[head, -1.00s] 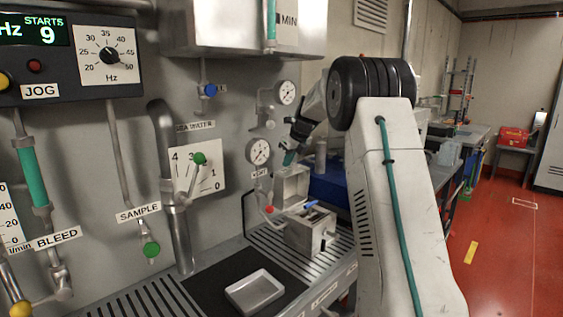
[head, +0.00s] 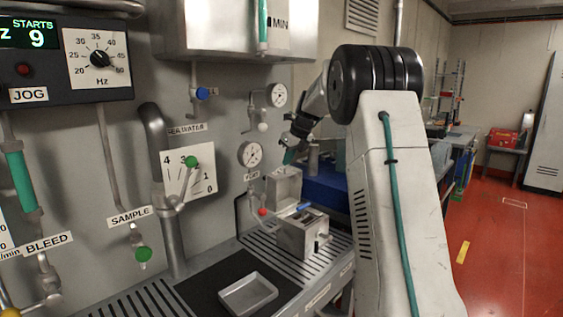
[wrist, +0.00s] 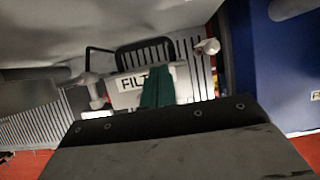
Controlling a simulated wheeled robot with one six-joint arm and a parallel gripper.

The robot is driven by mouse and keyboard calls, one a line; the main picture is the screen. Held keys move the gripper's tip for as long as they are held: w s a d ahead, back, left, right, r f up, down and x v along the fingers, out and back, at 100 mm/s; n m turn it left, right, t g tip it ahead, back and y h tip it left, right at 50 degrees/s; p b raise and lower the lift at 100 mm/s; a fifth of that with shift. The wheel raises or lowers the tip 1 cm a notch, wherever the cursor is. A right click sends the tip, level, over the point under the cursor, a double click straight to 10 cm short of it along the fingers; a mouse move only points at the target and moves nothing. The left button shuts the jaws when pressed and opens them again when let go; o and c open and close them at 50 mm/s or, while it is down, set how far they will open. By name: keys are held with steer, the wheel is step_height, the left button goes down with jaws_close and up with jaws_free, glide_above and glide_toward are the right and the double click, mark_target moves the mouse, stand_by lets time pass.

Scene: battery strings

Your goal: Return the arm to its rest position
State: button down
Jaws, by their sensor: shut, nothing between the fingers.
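My arm (head: 385,190) stands upright at the right of the bench in the head view, bent over at its black joint. My gripper (head: 290,157) points down and left from it, above the metal filter housing. The gripper is shut and empty. In the wrist view its teal fingers (wrist: 157,88) are together, in front of a block with a label that starts "FILT" (wrist: 130,82). The fingers partly cover that label. I cannot tell from the views exactly how far the fingertips are from the housing.
The metal filter box (head: 303,232) stands on the slatted bench. A shallow tray (head: 248,293) lies on a dark mat. Gauges (head: 250,154), the SEA WATER valve lever (head: 190,162) and the SAMPLE valve (head: 143,253) are on the panel. Open red floor (head: 500,245) is at the right.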

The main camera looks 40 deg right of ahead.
steer(key=s+d, duration=0.1)
steer(key=s, duration=0.8)
steer(key=shift+s+d, duration=0.2)
